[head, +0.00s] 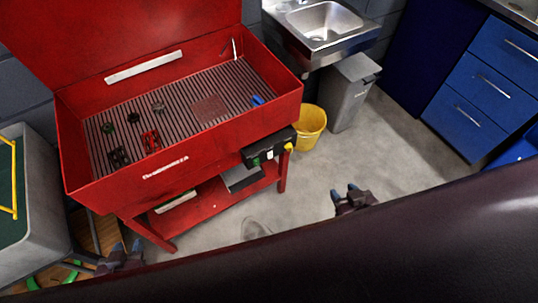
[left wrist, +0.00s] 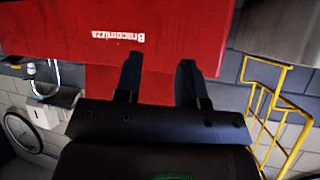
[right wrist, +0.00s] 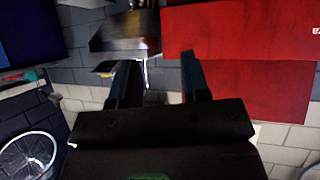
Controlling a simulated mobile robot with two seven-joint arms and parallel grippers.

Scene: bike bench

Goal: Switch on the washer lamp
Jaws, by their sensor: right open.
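The red parts washer (head: 225,129) stands at the left with its lid raised. A white bar (head: 144,66), seemingly its lamp, is on the inner back wall; I cannot tell if it is lit. A dark control box (head: 268,149) with a green button, a pale switch and a yellow knob is on the washer's front right. My left gripper (head: 127,246) is open and empty, low in front of the washer's left end. My right gripper (head: 345,191) is open and empty, right of the control box and apart from it. The left wrist view shows the washer's red front (left wrist: 190,25).
Several small parts lie on the washer's grate. A yellow bucket (head: 310,127) and a grey bin (head: 352,90) stand right of the washer, below a steel sink (head: 325,25). Blue drawers (head: 488,85) are at the right. The floor (head: 400,150) between is clear.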

